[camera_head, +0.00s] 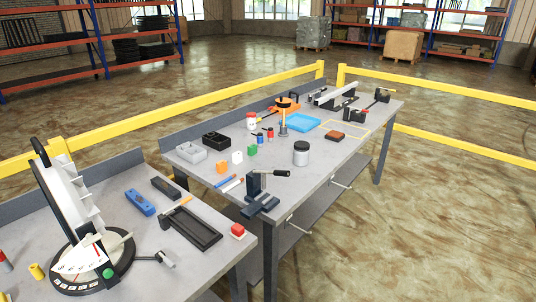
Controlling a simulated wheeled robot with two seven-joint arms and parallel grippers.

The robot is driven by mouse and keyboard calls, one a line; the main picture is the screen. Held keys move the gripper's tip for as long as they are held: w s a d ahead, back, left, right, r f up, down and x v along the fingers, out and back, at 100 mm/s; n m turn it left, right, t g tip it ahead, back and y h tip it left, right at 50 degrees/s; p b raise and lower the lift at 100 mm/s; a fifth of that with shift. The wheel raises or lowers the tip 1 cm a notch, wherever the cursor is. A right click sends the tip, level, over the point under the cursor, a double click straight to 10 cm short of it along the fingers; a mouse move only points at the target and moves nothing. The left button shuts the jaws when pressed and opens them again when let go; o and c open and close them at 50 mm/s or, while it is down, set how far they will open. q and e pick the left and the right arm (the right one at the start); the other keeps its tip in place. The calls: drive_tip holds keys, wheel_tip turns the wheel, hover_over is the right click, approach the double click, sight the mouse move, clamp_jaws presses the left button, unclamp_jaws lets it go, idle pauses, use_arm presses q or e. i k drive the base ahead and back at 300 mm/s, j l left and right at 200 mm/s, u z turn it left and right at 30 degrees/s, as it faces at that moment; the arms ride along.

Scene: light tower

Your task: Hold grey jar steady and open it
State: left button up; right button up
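The grey jar (301,156) stands upright on the grey workbench (330,172), near its front edge. Its dark lid (301,145) sits on top. Nothing touches the jar. Neither of my grippers shows in the head view.
A black vise (258,188) with a handle is at the bench's front edge, left of the jar. A blue tray (303,122) and a brown block (333,135) lie behind it. Small coloured blocks (237,157) are left. Yellow rails (200,115) run behind the benches.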

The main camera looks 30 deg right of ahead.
sight(300, 159)
drive_tip(key=i+l+u, duration=0.1)
drive_tip(key=l+u, duration=0.25)
drive_tip(key=l, duration=0.75)
drive_tip(key=l+u, duration=0.4)
drive_tip(key=l, duration=0.65)
drive_tip(key=k, duration=0.05)
